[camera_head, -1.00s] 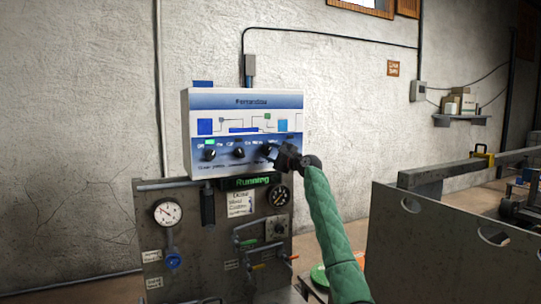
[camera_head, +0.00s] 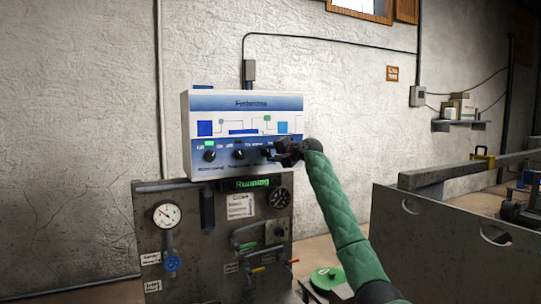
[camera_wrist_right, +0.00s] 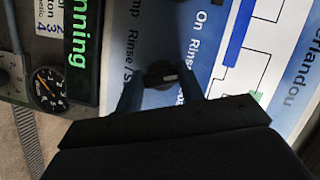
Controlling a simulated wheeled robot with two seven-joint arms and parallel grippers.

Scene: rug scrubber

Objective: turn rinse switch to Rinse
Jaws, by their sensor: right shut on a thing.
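The control box (camera_head: 186,130) with a white and blue front hangs on the wall. Two black knobs, the left knob (camera_head: 210,156) and the middle knob (camera_head: 239,154), show on its lower strip. My right gripper (camera_head: 270,154) is at the right end of this strip and hides the rinse switch there. In the right wrist view, the fingers of my right gripper (camera_wrist_right: 160,88) are shut around the black rinse switch (camera_wrist_right: 160,73), one finger on each side. A pale mark shows on the switch, beside the printed words with "Rinse". My left gripper is not in view.
A green "Running" display (camera_head: 252,183) sits just below the box. Below it, a grey panel (camera_head: 185,215) carries gauges, pipes and small valves. A grey metal wall (camera_head: 440,250) with round holes stands at the right.

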